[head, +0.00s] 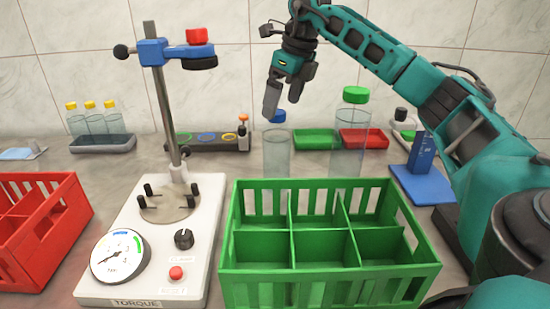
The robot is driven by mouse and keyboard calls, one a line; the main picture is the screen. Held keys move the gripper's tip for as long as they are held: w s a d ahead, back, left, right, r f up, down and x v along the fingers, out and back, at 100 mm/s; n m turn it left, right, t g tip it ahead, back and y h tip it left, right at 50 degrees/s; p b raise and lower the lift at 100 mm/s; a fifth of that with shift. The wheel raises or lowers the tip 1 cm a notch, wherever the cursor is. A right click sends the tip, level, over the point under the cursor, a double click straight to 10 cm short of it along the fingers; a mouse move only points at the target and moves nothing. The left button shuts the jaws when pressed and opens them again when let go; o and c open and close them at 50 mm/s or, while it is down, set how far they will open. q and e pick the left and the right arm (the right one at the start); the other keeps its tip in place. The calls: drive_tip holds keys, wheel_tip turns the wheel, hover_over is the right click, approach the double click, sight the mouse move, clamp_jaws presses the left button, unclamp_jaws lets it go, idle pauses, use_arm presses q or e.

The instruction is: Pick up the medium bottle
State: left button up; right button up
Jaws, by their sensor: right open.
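The medium bottle (277,155) is most likely the clear one with a blue cap (278,116). It stands upright behind the green crate, between the small yellow-capped bottles (90,122) and the taller green-capped bottle (350,140). My right gripper (285,102) is open and empty. It points down, with its fingers just above or in front of the blue cap; the exact gap is hard to tell. One finger partly overlaps the space left of the cap. My left gripper is out of view.
A green divided crate (330,270) with empty compartments stands in front. A torque tester (190,255) with a tall post rises at left of it, and a red crate (62,235) is far left. Red (365,138) and green (313,138) trays and a blue stand (425,185) lie behind.

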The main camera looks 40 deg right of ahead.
sight(275, 127)
drive_tip(key=b+x, duration=0.1)
drive_tip(key=x, duration=0.7)
drive_tip(key=shift+a+b, duration=0.15)
drive_tip(key=shift+b, duration=0.25)
drive_tip(key=c, duration=1.8)
drive_tip(key=shift+r, duration=0.15)
clamp_jaws()
